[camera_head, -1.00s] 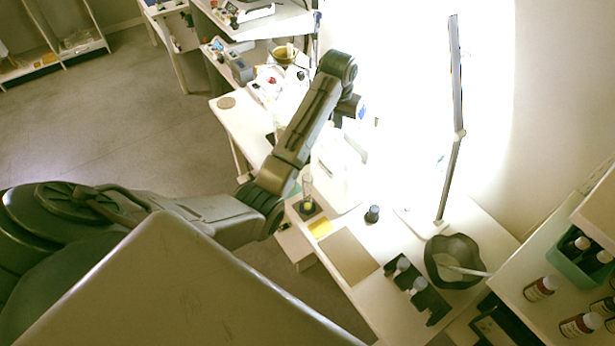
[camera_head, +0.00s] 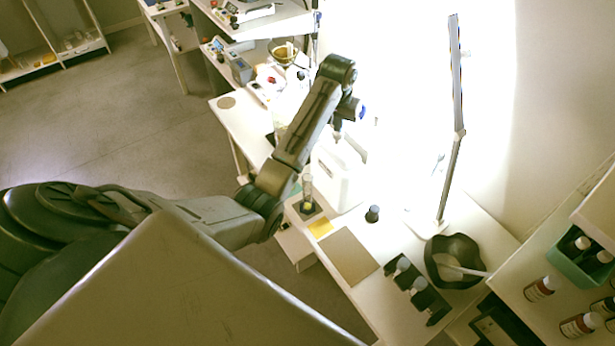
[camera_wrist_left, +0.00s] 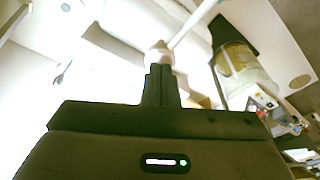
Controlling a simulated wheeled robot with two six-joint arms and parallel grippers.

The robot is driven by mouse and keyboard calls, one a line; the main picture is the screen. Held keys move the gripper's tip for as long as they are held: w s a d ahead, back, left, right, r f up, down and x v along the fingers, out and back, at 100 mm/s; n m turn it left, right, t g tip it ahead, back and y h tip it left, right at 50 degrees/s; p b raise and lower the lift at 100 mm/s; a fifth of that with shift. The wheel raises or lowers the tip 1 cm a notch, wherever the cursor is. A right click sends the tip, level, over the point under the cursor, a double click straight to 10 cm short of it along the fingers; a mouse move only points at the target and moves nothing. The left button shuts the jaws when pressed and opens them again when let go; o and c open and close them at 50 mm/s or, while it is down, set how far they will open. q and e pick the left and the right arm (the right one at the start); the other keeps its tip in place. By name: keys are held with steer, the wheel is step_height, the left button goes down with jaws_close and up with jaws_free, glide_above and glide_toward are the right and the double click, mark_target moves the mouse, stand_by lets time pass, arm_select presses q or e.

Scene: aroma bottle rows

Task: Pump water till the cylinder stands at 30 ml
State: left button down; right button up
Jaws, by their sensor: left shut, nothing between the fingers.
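The measuring cylinder (camera_head: 308,187) stands upright on a dark base near the table's front edge. Its water level is too small to read. A white container (camera_head: 334,182) stands just to its right, partly hidden by my left arm. My left gripper (camera_head: 338,134) is above this container, fingers pointing down, shut and empty. In the left wrist view, the shut fingertips (camera_wrist_left: 160,68) are at a white pump head (camera_wrist_left: 159,53) with a pale spout tube running up to the right. I cannot tell whether they touch. My right gripper is not in view.
A yellow pad (camera_head: 320,228) and a beige mat (camera_head: 349,257) lie in front. A small dark bottle (camera_head: 372,214), a black bottle rack (camera_head: 416,290), a dark bowl (camera_head: 455,262) and a lamp stand (camera_head: 447,180) are to the right. A glass vessel (camera_wrist_left: 240,72) shows in the wrist view.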

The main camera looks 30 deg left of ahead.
arm_select(q)
steer(key=shift+s+f, duration=0.1)
steer(key=shift+f, duration=0.85)
steer(key=shift+r, duration=1.45)
steer(key=shift+f, duration=1.45)
steer(key=shift+r, duration=1.5)
steer(key=shift+f, duration=1.15)
steer(key=shift+r, duration=1.15)
